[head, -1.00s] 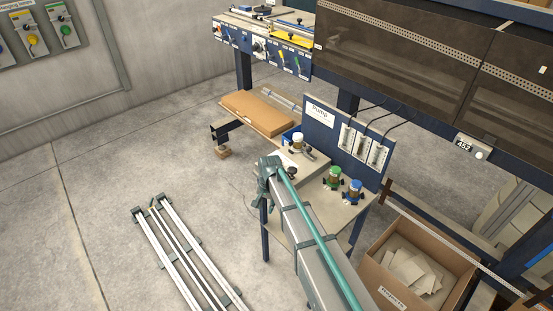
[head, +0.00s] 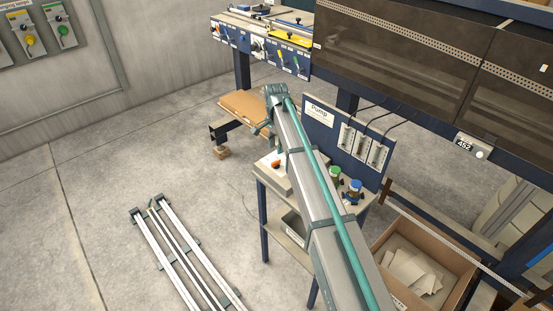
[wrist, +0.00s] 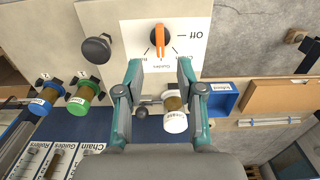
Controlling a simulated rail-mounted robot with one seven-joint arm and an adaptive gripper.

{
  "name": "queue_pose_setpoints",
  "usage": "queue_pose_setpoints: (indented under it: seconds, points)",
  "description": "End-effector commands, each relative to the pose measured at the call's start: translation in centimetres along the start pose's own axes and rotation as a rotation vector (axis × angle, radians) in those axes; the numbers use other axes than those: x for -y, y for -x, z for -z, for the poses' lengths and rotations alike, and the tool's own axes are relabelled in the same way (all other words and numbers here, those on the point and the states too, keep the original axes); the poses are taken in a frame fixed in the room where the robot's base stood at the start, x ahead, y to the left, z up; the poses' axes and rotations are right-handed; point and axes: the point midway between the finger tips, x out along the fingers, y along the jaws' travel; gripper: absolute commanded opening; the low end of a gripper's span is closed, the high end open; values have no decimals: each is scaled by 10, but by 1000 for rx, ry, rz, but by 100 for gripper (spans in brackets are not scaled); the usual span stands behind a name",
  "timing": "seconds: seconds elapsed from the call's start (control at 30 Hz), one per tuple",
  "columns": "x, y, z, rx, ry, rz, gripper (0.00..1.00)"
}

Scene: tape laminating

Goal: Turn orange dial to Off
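The orange dial (wrist: 159,38) sits on a white plate (wrist: 190,58) at the top middle of the wrist view. Its handle points up and down in that view, and the word "Off" stands to its right. In the head view the dial (head: 275,164) shows small on the bench, left of my arm. My gripper (wrist: 159,68) is open and empty, its two fingers on either side of the dial's lower end in the wrist view, apart from it. In the head view my gripper (head: 270,105) shows above and behind the dial, with its fingers unclear.
A black knob (wrist: 96,49) is left of the plate. Jars with blue (wrist: 45,100), green (wrist: 85,95) and white (wrist: 175,115) lids stand nearby. A blue bin (wrist: 222,98) and a cardboard box (wrist: 275,96) are to the right. The pump panel (head: 320,113) rises behind the bench.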

Motion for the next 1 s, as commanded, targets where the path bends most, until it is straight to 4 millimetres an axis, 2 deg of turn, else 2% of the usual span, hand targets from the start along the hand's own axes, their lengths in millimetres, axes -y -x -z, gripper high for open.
queue_pose_setpoints:
  seconds: [0.2, 0.4, 0.6, 0.87, 1.0]
  points:
    - [0, -36, 0, 1, 1, -2, 38]
    - [0, -62, 0, 1, 1, -1, 38]
    - [0, -74, 0, 0, 1, 1, 38]
    - [0, -76, 0, 0, 1, 1, 38]
    - [0, -75, 0, 0, 1, 1, 18]
